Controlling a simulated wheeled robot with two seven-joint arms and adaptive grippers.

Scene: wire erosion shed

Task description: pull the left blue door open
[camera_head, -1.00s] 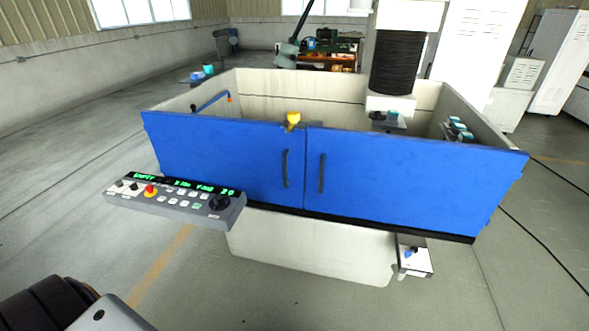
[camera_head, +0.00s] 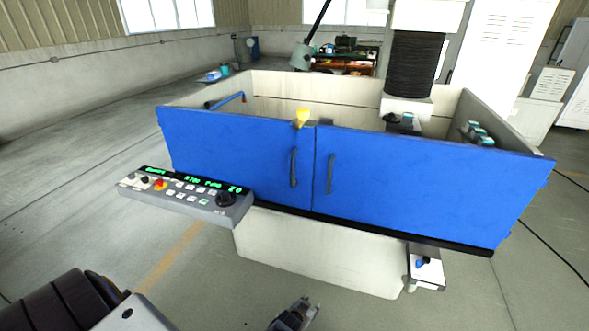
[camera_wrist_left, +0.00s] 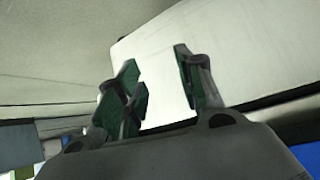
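The left blue door (camera_head: 230,150) is shut, its edge against the right blue door (camera_head: 420,185) at a narrow seam. Its dark vertical handle (camera_head: 293,167) is just left of that seam; the right door's handle (camera_head: 331,174) is just right of it. A gripper (camera_head: 296,314), apparently my left one, shows at the bottom edge of the head view, low in front of the machine and well apart from the handle. In the left wrist view my left gripper (camera_wrist_left: 160,78) has its fingers spread with nothing between them. The pale surface behind them looks like the machine's base. My right gripper is not seen.
A control panel (camera_head: 185,193) juts out in front of the left door's lower left part. The white machine base (camera_head: 310,250) is below the doors, with a small box (camera_head: 425,270) at its right. Floor in front is clear.

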